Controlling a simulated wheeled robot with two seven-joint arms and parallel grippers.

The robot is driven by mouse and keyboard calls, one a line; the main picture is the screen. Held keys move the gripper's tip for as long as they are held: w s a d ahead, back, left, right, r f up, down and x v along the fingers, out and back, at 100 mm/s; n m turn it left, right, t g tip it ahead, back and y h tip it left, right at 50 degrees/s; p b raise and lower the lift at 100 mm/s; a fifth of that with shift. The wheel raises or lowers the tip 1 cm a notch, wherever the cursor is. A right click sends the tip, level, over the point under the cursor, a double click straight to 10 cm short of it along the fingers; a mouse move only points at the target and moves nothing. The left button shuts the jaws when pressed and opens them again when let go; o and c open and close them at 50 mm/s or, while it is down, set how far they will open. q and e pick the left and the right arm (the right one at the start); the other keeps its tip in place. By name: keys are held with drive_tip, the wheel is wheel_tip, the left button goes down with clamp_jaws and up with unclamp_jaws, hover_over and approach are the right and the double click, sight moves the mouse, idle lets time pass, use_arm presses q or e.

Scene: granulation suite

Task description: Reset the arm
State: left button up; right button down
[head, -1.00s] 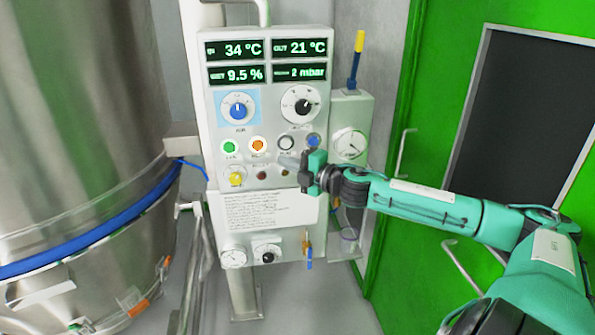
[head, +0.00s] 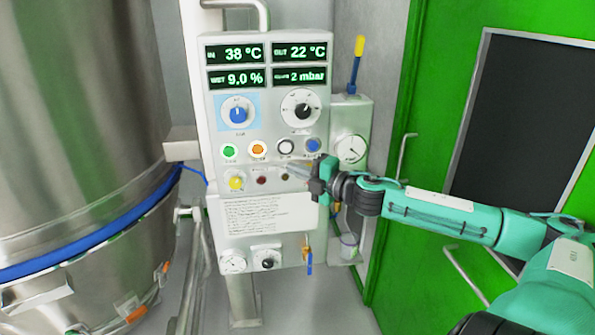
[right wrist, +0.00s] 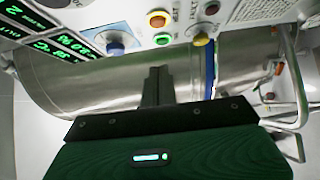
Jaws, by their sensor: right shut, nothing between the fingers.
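My right arm comes in from the right in the head view. Its gripper (head: 297,172) is shut and empty, held in front of the lower right part of the control panel (head: 216,132), near the button row. Whether the fingertips touch the panel cannot be told. In the right wrist view the closed fingers (right wrist: 157,82) point toward the steel vessel and the panel's lower controls. The panel's displays read 38 °C, 22 °C, 9.0 % and 2 mbar. My left gripper does not show.
A large steel vessel (head: 80,110) with a blue band stands at the left. A gauge box (head: 350,115) with a yellow-topped lever stands right of the panel. A green door (head: 440,90) with a dark window is behind my right arm. Pipes run below the vessel.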

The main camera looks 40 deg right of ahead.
idle(0.6)
